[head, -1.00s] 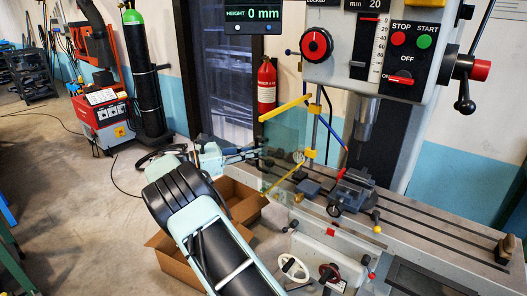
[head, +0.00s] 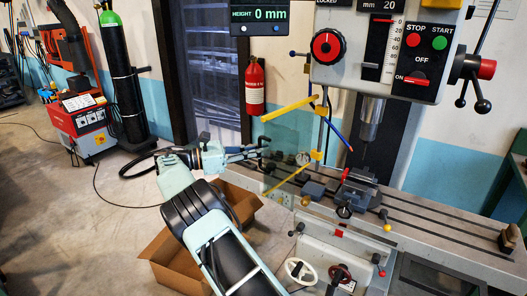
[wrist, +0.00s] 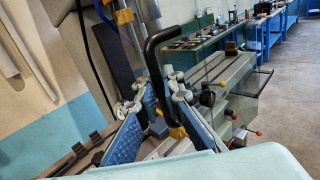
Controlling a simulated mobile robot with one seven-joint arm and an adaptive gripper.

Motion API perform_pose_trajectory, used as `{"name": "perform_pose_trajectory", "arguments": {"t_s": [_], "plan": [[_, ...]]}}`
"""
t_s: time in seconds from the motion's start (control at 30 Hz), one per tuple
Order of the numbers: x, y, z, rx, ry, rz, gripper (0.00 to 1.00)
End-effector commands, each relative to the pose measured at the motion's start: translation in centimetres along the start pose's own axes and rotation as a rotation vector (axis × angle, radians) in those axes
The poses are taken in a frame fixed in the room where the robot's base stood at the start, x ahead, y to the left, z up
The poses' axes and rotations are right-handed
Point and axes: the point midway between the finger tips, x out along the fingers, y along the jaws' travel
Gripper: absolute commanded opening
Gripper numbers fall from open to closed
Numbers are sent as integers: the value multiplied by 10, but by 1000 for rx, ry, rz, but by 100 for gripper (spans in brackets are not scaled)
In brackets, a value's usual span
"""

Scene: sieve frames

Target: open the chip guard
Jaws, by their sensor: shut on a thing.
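The chip guard is a clear, greenish panel (head: 285,138) with yellow bars along its top and bottom, hung on a post beside the drill press. In the wrist view its black bent handle (wrist: 152,62) rises between my blue finger pads, with a yellow mount near its lower end. My gripper (head: 264,147) is at the guard's left edge in the head view. In the wrist view my gripper (wrist: 163,95) is closed around the handle; the exact contact is hard to see.
The drill press head (head: 385,50) stands above the slotted table (head: 440,220). A vise (head: 358,190) sits on the table near the guard. A cardboard box (head: 170,258) lies on the floor below my arm. A fire extinguisher (head: 255,88) hangs behind. Floor at left is open.

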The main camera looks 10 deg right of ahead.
Motion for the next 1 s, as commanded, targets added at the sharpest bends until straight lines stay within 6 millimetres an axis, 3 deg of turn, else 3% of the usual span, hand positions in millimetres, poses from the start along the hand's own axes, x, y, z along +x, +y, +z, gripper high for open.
{"name": "perform_pose_trajectory", "arguments": {"t_s": [0.63,0.67,0.8,1.0], "plan": [[-3,1,0,0,-1,1,0],[-3,1,0,0,-1,1,11],[-3,1,0,0,-1,1,25],[-3,1,0,0,0,0,25]]}}
